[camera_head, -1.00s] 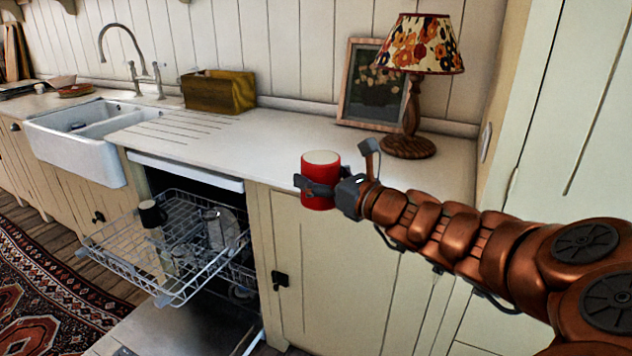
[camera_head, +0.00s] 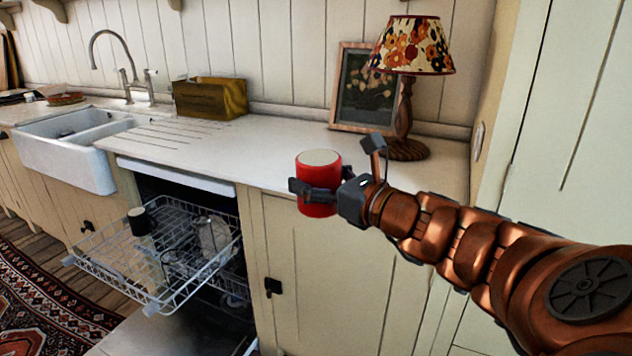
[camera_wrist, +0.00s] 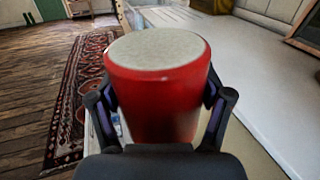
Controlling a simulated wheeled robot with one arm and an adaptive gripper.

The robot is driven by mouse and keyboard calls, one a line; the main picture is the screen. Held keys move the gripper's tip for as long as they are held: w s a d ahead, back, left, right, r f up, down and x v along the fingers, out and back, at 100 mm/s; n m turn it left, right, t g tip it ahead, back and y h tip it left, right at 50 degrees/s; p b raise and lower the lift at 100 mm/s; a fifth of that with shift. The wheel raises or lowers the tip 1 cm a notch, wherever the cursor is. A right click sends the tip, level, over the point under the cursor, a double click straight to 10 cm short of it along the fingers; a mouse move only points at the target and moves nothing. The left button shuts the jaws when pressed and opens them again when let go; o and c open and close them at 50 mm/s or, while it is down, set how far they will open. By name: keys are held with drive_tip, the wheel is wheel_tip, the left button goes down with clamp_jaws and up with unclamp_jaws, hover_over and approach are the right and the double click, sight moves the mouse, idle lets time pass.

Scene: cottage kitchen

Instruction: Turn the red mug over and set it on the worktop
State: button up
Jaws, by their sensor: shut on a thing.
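The red mug (camera_head: 319,205) is held in my gripper (camera_head: 318,192), whose fingers press on its two sides. In the wrist view the mug (camera_wrist: 155,105) stands roughly upright between the fingers (camera_wrist: 158,108), with a flat, pale, speckled disc facing up. The disc looks like the mug's base, so the mug appears upside down; no open mouth or handle shows. In the head view the mug overlaps the front edge of the pale worktop (camera_head: 240,160). It appears in front of that edge, with the cupboard door behind its lower part. I see no contact with the worktop.
A lamp (camera_head: 412,45) and a framed picture (camera_head: 365,90) stand at the worktop's back right. A yellow-brown box (camera_head: 210,98) stands near the sink (camera_head: 65,155). The open dishwasher's rack (camera_head: 165,255) juts out at lower left. The worktop's middle is clear.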

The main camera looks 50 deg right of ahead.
drive_tip(key=n+b, duration=0.4)
drive_tip(key=b, duration=0.1)
drive_tip(key=shift+a+f+n, duration=0.1)
drive_tip(key=shift+f+n, duration=0.2)
drive_tip(key=shift+f, duration=0.05)
drive_tip(key=shift+r+n+b, duration=0.15)
drive_tip(key=shift+n+b, duration=0.55)
drive_tip(key=shift+b, duration=0.15)
drive_tip(key=shift+r, duration=0.2)
drive_tip(key=shift+f, duration=0.1)
